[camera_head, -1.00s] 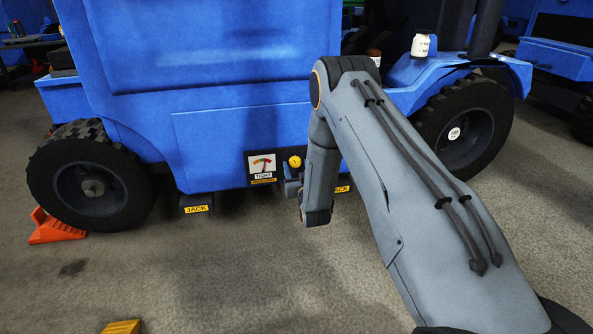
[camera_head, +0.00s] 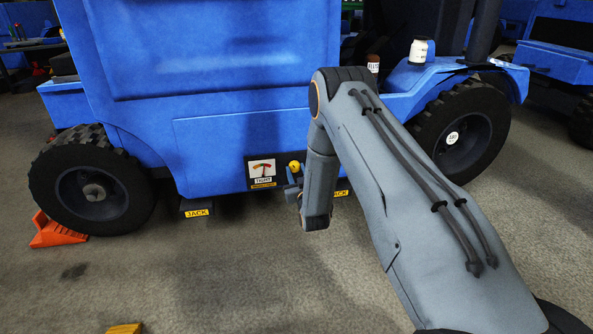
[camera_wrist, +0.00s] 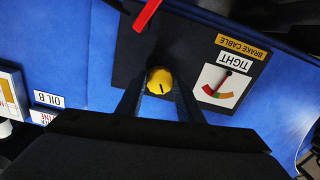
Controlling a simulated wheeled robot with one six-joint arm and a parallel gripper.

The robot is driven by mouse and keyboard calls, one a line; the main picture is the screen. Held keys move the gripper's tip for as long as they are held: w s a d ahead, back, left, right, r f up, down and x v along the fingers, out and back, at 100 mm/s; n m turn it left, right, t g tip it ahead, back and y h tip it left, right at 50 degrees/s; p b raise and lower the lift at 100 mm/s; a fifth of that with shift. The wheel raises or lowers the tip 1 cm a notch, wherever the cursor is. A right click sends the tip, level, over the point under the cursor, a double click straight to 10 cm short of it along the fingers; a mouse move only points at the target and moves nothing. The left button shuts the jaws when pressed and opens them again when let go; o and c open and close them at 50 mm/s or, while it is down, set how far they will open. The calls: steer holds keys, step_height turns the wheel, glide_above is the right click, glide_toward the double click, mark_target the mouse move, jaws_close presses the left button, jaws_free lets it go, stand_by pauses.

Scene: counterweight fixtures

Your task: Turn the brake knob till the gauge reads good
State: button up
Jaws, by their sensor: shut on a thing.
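The yellow brake knob (camera_wrist: 160,80) sits on a dark panel in the wrist view, with a short dark line on its face. My gripper (camera_wrist: 160,92) is shut on it, a finger on either side. The knob also shows in the head view (camera_head: 295,166), where my arm hides the fingers. The gauge (camera_wrist: 219,86) is beside the knob, upside down in the wrist view. Its sign reads TIGHT, above a BRAKE CABLE label in its own upright sense. Its needle lies toward the red end of the coloured arc. The gauge also shows in the head view (camera_head: 262,171).
A red bar (camera_wrist: 147,14) sticks out near the knob in the wrist view. The blue vehicle (camera_head: 225,140) stands behind, with a JACK label (camera_head: 197,213) low down. An orange wedge (camera_head: 55,232) is by its left wheel.

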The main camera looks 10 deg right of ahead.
steer(key=shift+n+p, duration=1.85)
steer(key=shift+n, duration=0.65)
steer(key=o, duration=1.1)
steer(key=shift+c, duration=0.2)
steer(key=s+p, duration=0.3)
steer(key=s, duration=0.5)
